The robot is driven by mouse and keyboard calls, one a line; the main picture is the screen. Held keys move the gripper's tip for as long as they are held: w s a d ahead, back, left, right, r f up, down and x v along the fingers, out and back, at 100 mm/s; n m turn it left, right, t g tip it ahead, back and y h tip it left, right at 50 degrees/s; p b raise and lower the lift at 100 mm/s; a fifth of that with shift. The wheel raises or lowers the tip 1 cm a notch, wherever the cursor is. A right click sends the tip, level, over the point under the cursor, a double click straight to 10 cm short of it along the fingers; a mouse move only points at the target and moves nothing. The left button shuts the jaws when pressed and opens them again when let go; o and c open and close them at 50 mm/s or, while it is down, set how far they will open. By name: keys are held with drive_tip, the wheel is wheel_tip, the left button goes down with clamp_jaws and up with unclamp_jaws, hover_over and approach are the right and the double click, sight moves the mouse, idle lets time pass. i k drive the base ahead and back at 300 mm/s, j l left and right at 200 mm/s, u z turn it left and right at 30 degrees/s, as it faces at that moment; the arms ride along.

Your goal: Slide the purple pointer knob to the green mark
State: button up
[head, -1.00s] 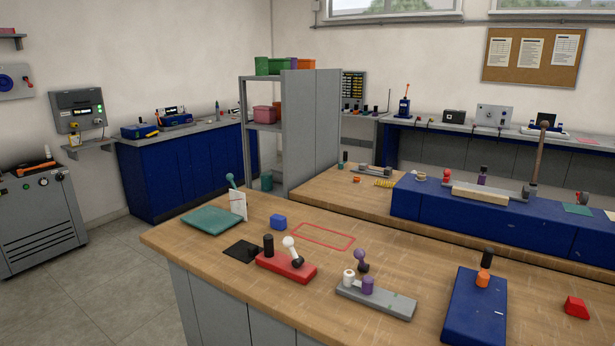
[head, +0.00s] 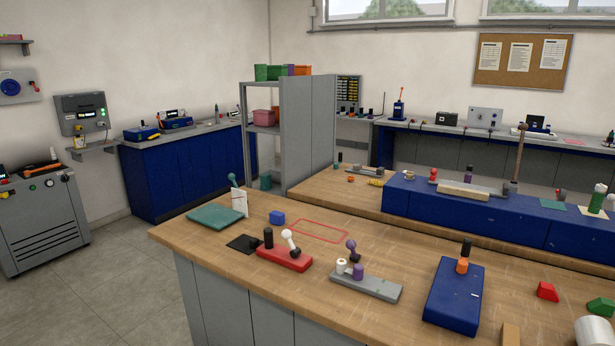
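A grey base (head: 380,289) lies on the near wooden bench, with a short purple knob (head: 358,272) standing on it beside a white knob (head: 341,266). A purple ball-topped knob (head: 351,244) stands just behind them. Another purple knob (head: 479,182) stands on the rail of the blue bench behind. I cannot tell which of these is the pointer knob. A green mark is too small to make out clearly. My gripper is not in view.
Near bench: a red base (head: 285,260) with black and white knobs, a blue box (head: 455,295) with an orange knob, a red block (head: 547,291), a green block (head: 600,308) and a white roll (head: 594,332). Floor (head: 110,290) is open at left.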

sight(357, 272)
drive_tip(key=k+j+u, duration=0.1)
drive_tip(key=u, duration=0.2)
drive_tip(key=k+u, duration=0.1)
drive_tip(key=k, duration=0.15)
drive_tip(key=i+j+z, duration=0.1)
drive_tip(key=i+z, duration=0.15)
drive_tip(key=i, duration=0.3)
drive_tip(key=i+j+z, duration=0.2)
drive_tip(key=i, duration=0.3)
drive_tip(key=i+j+z, duration=0.25)
drive_tip(key=i, duration=0.3)
